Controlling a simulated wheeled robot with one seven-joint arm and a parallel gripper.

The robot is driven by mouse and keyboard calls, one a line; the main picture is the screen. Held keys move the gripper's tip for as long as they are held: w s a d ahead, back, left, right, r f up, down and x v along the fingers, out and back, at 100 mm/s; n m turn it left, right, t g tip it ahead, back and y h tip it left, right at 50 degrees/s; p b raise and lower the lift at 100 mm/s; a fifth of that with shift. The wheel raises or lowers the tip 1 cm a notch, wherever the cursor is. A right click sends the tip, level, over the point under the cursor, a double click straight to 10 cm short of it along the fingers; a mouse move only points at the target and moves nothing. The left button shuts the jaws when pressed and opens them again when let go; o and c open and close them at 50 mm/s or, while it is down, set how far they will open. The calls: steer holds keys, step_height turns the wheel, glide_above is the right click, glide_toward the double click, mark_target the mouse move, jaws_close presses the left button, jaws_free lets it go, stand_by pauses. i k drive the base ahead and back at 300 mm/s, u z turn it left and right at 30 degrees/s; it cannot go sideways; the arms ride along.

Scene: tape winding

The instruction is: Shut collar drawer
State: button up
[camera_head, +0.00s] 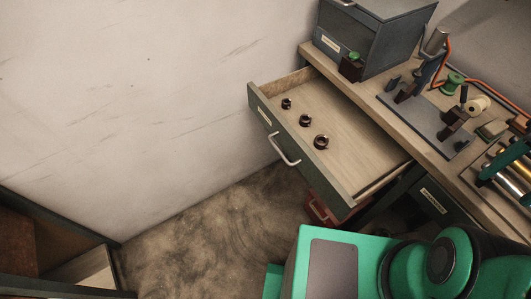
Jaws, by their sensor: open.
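The collar drawer (348,130) is pulled out of the workbench towards the lower left. It has a dark green-grey front with a pale label and a curved metal handle (284,150). Inside it, three small dark collars lie in a row: one at the far end (286,103), one in the middle (305,120) and one nearer (321,142). The rest of the drawer floor is bare. Green and black parts of my own body fill the bottom right. My gripper does not show in this view.
The workbench (376,94) carries a grey cabinet (392,40), a fixture on a dark plate (428,126), and a cream roll (478,105). A closed drawer front (436,201) shows below. A reddish box (320,212) sits under the open drawer. The floor left of it is clear.

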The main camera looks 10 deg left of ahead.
mark_target(361, 158)
steer(key=u, duration=0.75)
steer(key=k, duration=0.5)
steer(key=u, duration=0.4)
steer(key=i, duration=0.15)
steer(key=u, duration=0.2)
